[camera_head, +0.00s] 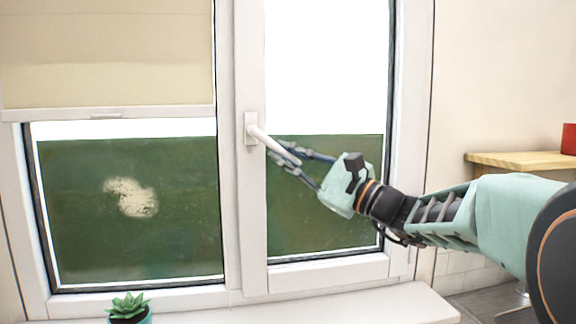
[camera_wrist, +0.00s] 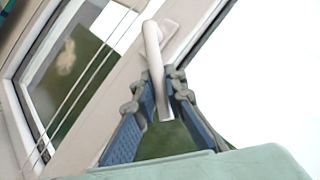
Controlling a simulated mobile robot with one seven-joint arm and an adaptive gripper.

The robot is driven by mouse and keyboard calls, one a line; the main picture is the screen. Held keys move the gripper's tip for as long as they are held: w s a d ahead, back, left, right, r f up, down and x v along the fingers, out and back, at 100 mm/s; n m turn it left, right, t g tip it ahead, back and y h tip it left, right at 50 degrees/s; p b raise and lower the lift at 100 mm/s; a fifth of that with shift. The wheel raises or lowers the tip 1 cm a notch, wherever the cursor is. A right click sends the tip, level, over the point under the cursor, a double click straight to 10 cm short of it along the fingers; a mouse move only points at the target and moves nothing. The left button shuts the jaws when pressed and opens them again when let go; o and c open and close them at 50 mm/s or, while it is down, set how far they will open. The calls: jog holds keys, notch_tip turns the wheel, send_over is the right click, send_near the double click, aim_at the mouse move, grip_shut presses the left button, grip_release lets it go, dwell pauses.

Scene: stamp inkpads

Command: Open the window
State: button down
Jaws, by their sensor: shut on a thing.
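The window's right sash (camera_head: 320,258) has a white frame and lies flush in the surrounding frame, with no gap visible. Its white handle (camera_head: 268,139) is on the sash's left upright and points right and slightly down. The handle (camera_wrist: 154,55) also shows in the wrist view, its free end between my fingers. My gripper (camera_head: 284,158) reaches in from the right and is shut on the handle, with one blue finger on each side in the wrist view (camera_wrist: 163,90). Part of the handle's grip is hidden by the fingers in the head view.
The left pane has a beige blind (camera_head: 110,55) over its upper part. A small potted succulent (camera_head: 129,308) stands on the white sill (camera_head: 330,309) at lower left. A wooden shelf (camera_head: 520,160) with a red object (camera_head: 569,138) is at right.

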jog(key=shift+a+f, duration=0.1)
jog(key=shift+f, duration=0.05)
dwell(0.4)
jog(key=c, duration=2)
grip_release()
jog(key=shift+o, duration=0.2)
jog(key=v, duration=1.2)
jog(key=shift+f, duration=0.2)
